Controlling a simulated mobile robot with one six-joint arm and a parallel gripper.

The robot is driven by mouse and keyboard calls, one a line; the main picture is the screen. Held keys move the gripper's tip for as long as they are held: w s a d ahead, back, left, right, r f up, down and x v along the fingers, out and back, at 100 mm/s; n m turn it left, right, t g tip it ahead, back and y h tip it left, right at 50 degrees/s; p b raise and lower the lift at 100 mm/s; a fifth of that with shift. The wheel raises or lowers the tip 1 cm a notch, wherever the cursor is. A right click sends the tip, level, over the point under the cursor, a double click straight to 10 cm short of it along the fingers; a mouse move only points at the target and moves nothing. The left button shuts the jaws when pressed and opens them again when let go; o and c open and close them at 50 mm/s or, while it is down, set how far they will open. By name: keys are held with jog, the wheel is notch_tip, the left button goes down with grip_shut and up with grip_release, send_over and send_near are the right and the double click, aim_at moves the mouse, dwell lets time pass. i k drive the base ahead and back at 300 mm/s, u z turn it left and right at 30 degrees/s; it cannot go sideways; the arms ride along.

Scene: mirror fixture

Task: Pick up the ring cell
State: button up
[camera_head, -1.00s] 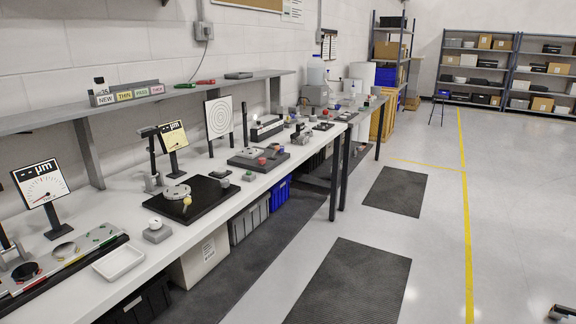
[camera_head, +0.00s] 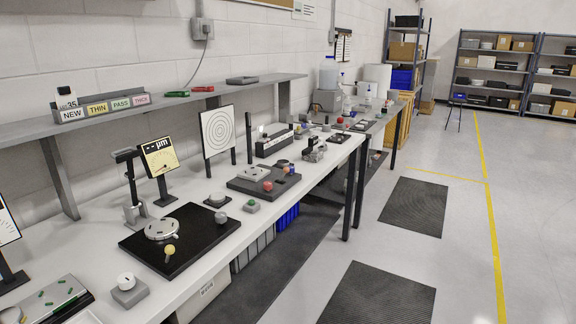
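No part is clearly recognisable as the ring cell at this distance. A round silver disc-like part (camera_head: 161,230) lies on a black plate (camera_head: 203,252) on the bench, with a yellow-knobbed part (camera_head: 170,252) in front of it. Farther along, a dark grey fixture plate (camera_head: 245,185) carries a light grey part (camera_head: 253,174) and a red knob (camera_head: 267,186). A grey mechanical part (camera_head: 314,150) stands beyond it. My gripper is not in view.
The white bench (camera_head: 215,270) runs along the wall under a grey shelf (camera_head: 130,112) with labelled blocks. The floor on the right is open, with dark mats (camera_head: 408,207).

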aim_at(312, 131)
jog(key=i, duration=2.05)
jog(key=z, duration=4.7)
jog(key=i, duration=0.15)
jog(key=u, duration=2.95)
jog(key=i, duration=0.35)
jog(key=z, duration=0.05)
